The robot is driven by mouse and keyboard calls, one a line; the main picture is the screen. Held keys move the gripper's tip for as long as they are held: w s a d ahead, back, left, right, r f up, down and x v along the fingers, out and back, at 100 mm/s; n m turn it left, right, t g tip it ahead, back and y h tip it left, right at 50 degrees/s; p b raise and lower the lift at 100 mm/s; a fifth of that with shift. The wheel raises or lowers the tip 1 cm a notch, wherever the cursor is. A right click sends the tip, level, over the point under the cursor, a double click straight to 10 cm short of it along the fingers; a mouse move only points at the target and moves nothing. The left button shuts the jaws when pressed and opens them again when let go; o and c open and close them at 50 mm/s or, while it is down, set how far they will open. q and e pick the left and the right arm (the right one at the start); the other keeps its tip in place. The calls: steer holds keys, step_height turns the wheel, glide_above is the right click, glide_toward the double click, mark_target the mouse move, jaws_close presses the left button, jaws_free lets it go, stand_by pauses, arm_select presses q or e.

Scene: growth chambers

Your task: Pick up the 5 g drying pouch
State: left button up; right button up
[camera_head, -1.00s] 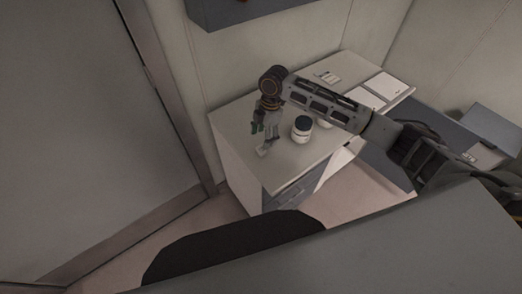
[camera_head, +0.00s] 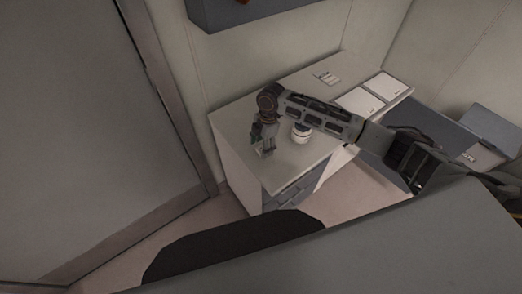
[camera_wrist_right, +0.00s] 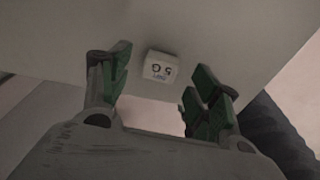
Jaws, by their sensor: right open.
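The 5 g drying pouch (camera_wrist_right: 160,66) is a small pale packet with "5 G" printed on it. In the right wrist view it lies on the white counter, near the counter edge and between the lines of my two green-padded fingers, a little beyond their tips. My right gripper (camera_wrist_right: 162,85) is open and empty, pointing down at it. In the head view my right gripper (camera_head: 263,146) hangs over the near left part of the counter, and the pouch is mostly hidden by it. My left gripper is not in view.
White sheets (camera_head: 359,101) and a small labelled card (camera_head: 327,78) lie farther right. A wall-mounted grey box (camera_head: 250,12) is above.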

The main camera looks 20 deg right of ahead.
steer(key=shift+a+f, duration=0.1)
steer(key=shift+f, duration=0.7)
steer(key=c, duration=0.8)
